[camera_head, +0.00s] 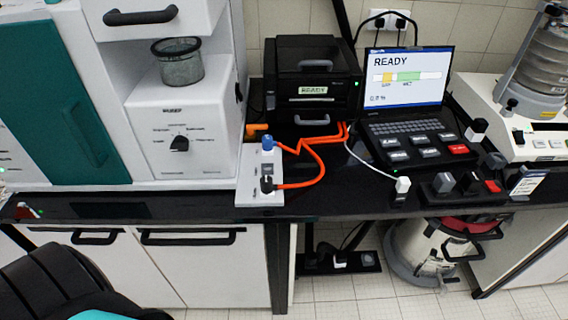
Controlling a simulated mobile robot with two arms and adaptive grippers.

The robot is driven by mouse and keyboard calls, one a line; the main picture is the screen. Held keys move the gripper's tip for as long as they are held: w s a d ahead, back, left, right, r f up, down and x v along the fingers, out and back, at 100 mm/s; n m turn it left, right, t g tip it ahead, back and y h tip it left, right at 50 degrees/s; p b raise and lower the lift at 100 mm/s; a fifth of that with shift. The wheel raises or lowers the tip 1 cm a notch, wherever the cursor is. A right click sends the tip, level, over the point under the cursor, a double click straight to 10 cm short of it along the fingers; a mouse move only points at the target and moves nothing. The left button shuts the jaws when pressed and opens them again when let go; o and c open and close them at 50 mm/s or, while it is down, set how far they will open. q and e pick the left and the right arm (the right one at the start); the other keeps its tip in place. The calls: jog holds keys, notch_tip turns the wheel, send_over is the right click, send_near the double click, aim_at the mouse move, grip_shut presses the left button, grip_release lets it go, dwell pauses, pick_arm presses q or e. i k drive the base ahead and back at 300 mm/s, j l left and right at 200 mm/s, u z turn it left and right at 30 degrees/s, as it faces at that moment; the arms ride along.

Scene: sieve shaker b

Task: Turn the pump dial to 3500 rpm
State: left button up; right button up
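A black dial (180,143) sits on the white front panel (205,177) of a unit at the left of the bench. Small printed labels are spread around the dial, with a heading above it. The print is too small to read, so I cannot tell which mark the dial points at. Neither of my grippers is in view. A dark rounded part with a teal patch shows at the bottom left, well below the panel, and no gripper fingers show on it.
A glass jar (180,64) stands on a ledge above the dial. A white box (257,192) with blue and black knobs and orange cables stands right of the panel. A black printer (312,75) and a laptop (409,78) reading READY stand farther right. A narrow bench strip fronts the panel.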

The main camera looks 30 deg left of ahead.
aim_at(180, 143)
jog(key=u, duration=1.9)
